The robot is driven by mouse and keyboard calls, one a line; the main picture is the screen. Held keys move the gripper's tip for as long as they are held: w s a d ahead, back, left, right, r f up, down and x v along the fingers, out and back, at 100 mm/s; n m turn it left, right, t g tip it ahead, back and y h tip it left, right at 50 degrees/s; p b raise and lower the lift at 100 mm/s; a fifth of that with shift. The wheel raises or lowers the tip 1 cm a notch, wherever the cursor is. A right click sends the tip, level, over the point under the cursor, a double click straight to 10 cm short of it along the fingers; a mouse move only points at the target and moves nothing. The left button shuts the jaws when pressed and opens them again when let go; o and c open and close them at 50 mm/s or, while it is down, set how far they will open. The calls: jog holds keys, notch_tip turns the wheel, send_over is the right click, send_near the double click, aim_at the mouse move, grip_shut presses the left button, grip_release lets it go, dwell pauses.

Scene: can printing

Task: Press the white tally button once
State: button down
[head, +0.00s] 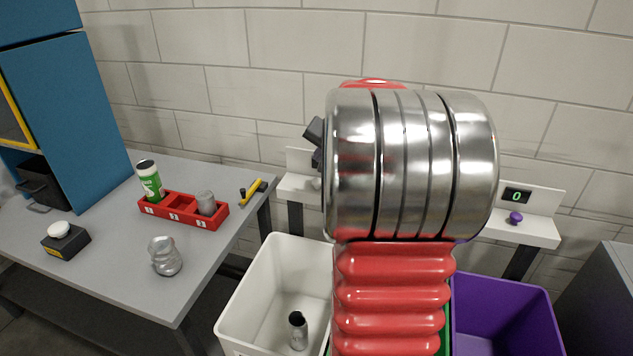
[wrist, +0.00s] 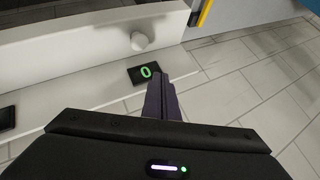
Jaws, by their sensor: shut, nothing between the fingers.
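The white tally button (wrist: 140,41) is a round knob on a white ledge in the wrist view. Beside it, a small black display (wrist: 146,73) shows a green 0. My gripper (wrist: 158,84) is shut and empty, its dark fingers together. The fingertips appear close to the display, with a visible gap between them and the white button. In the head view, my arm covers the white button, and only a dark part of my gripper (head: 315,132) shows at the arm's left side.
A purple button (head: 515,218) sits under another display (head: 516,196) reading 0. White (head: 245,318) and purple (head: 535,305) bins stand below the ledges. The grey table (head: 115,265) holds a red rack (head: 182,212), a crumpled can (head: 165,256) and a white-topped box (head: 66,243).

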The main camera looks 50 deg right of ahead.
aim_at(317, 179)
jog(key=shift+f, duration=2.4)
jog(key=shift+f, duration=0.15)
jog(key=shift+f, duration=0.25)
jog(key=shift+f, duration=0.9)
dwell(1.6)
dwell(0.4)
jog(key=shift+r, duration=1.35)
jog(key=shift+r, duration=2.5)
